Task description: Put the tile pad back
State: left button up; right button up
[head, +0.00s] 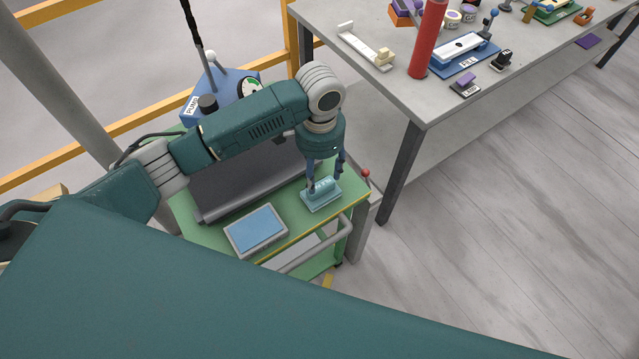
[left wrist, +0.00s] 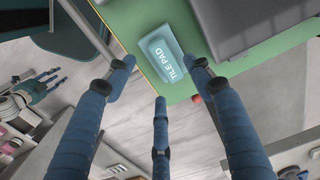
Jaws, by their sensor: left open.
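The tile pad (head: 321,196) is a pale teal block with a white "TILE PAD" label. It lies on the green cart top (head: 355,194) near its right end, beside a dark grey slab (head: 225,187). My left gripper (head: 325,183) points down over the pad with its fingers spread. In the left wrist view the pad (left wrist: 165,55) shows beyond the three open blue fingertips (left wrist: 160,80), and none visibly grips it. Contact is hard to tell. What looks like my right gripper (left wrist: 38,88) shows small in the left wrist view; its jaws are unclear.
A tray with a light blue face (head: 257,231) lies at the cart's front, near a grey handle rail (head: 318,248). A small red knob (head: 366,173) stands at the corner. A blue pump (head: 225,92) is behind. A grey table (head: 400,85) with several items stands right.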

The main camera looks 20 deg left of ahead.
aim_at(320, 189)
pick_arm(q)
jog(key=shift+r, duration=2.2)
jog(key=shift+s+f, duration=0.1)
